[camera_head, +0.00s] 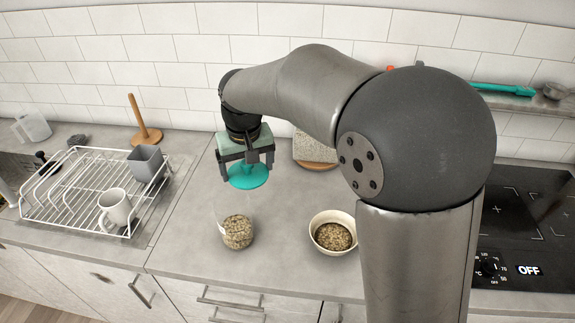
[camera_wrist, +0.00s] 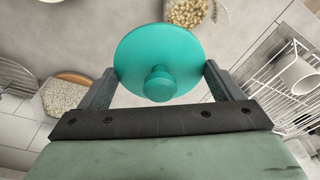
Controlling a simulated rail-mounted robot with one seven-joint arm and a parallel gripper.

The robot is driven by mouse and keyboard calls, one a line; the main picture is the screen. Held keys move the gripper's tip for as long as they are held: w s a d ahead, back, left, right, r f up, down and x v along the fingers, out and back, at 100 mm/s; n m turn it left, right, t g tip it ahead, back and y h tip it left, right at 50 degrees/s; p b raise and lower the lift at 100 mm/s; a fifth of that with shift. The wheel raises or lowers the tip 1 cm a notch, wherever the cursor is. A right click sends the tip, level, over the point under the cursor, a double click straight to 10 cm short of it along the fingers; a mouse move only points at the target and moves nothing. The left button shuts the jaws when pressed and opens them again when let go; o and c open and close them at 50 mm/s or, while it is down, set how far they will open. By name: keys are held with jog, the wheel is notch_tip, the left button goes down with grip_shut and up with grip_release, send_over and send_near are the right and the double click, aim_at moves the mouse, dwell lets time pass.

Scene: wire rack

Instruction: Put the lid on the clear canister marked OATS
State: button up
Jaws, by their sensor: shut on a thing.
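A teal round lid (camera_head: 248,178) with a knob on top is held between the fingers of my gripper (camera_head: 246,167). In the wrist view the lid (camera_wrist: 158,38) has its knob facing the camera, with one finger at each side of its rim. The clear canister (camera_head: 237,232) stands open on the counter below and slightly left of the lid, with grainy beige contents at its bottom. Its marking cannot be read. The canister also shows at the top of the wrist view (camera_wrist: 187,13), partly hidden by the lid. The lid is in the air, apart from it.
A cream bowl (camera_head: 333,217) of grain stands right of the canister. A white wire rack (camera_head: 60,208) with a mug (camera_head: 114,207) and a grey cup (camera_head: 146,163) is at left. A wooden holder (camera_head: 146,135) and a speckled block on a board (camera_head: 316,150) stand behind.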

jog(key=shift+n, duration=0.8)
jog(key=s+a, duration=0.1)
jog(key=s+a+r, duration=0.1)
jog(key=a, duration=0.1)
jog(key=s+a+r, duration=0.1)
jog(key=shift+a+r, duration=0.15)
jog(key=shift+a, duration=0.1)
notch_tip(320, 180, down, 6)
jog(key=b, duration=0.4)
jog(key=shift+f+b, duration=0.85)
jog(key=shift+f, duration=0.2)
dwell(1.7)
jog(key=o, duration=1.3)
